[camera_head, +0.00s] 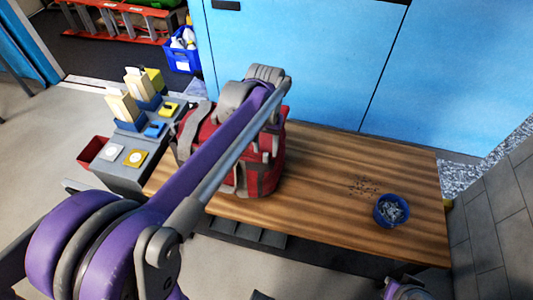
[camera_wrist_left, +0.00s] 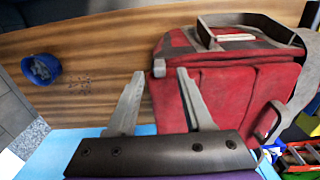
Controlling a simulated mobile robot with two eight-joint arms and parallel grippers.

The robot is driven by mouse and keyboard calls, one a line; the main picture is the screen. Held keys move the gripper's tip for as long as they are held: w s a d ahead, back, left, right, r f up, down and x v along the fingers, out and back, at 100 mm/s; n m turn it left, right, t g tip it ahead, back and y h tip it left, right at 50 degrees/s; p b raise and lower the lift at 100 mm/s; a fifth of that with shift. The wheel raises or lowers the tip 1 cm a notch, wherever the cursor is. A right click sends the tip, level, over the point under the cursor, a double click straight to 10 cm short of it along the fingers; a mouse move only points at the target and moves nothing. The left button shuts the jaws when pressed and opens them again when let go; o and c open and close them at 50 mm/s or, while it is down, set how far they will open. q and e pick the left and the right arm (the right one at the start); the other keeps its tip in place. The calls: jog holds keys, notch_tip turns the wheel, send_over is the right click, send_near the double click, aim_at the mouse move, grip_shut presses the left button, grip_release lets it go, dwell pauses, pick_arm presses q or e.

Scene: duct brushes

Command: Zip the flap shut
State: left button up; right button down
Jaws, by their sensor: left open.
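A red bag (camera_head: 268,167) with grey straps stands on the wooden table, partly hidden behind my left arm in the head view. In the left wrist view the bag (camera_wrist_left: 228,92) fills the right side. Its top has a grey-edged flap area (camera_wrist_left: 240,30) with a pale strip. A small grey tab (camera_wrist_left: 159,68) sits at the bag's near left corner. My left gripper (camera_wrist_left: 160,76) is open, with its two fingers apart and the tab between their tips. I cannot tell whether they touch the bag.
The wooden table (camera_head: 330,195) is mostly clear to the right of the bag. A blue bowl (camera_head: 391,210) of small metal pieces stands there, with dark bits scattered nearby. A grey side stand (camera_head: 122,172) with boxes is at left. Blue cabinets (camera_head: 300,60) stand behind.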

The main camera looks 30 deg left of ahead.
aim_at(265, 153)
pick_arm(q)
jog(key=shift+f, duration=1.55)
jog(key=shift+c, duration=0.2)
grip_shut()
